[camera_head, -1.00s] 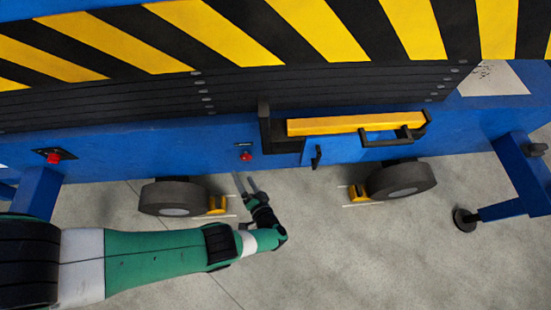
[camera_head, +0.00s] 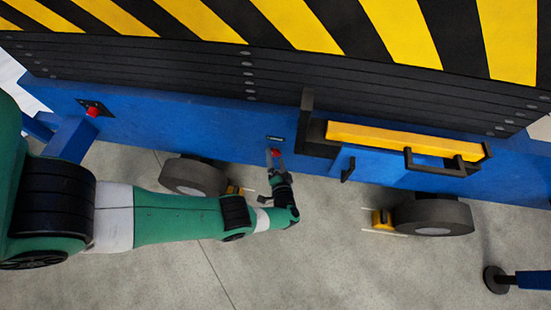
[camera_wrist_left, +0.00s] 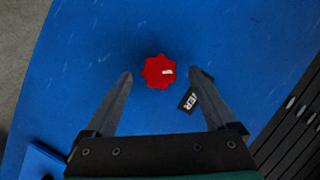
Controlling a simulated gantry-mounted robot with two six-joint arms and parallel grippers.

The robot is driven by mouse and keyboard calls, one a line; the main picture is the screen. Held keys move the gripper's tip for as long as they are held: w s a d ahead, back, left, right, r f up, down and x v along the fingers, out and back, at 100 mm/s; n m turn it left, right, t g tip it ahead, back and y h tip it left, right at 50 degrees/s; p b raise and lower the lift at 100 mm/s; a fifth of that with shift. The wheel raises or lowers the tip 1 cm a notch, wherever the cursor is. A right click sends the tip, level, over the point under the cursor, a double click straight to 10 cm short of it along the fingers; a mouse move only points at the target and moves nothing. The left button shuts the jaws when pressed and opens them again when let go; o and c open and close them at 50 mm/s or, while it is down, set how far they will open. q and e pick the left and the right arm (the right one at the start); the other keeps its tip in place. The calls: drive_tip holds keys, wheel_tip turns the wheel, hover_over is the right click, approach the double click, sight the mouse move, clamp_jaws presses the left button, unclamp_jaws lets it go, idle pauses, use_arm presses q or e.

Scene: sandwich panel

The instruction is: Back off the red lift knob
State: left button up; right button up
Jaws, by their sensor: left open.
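The red lift knob (camera_wrist_left: 159,71) is a lobed knob on the blue panel, in the upper middle of the left wrist view. It also shows in the head view (camera_head: 275,152) at the lower edge of the blue side. My left gripper (camera_wrist_left: 162,75) is open, with one finger on each side of the knob and a gap on both sides. In the head view my left gripper (camera_head: 274,158) reaches up to the knob from below. My right gripper is out of view.
Another red button (camera_head: 93,111) sits on a dark plate at the left of the blue side. A yellow bar (camera_head: 400,140) with black brackets is to the right. Wheels (camera_head: 193,177) with yellow chocks stand below.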

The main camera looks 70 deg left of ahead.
use_arm(q)
drive_tip(key=shift+w+a+f, duration=0.1)
drive_tip(key=shift+a, duration=0.4)
drive_tip(key=c, duration=1.3)
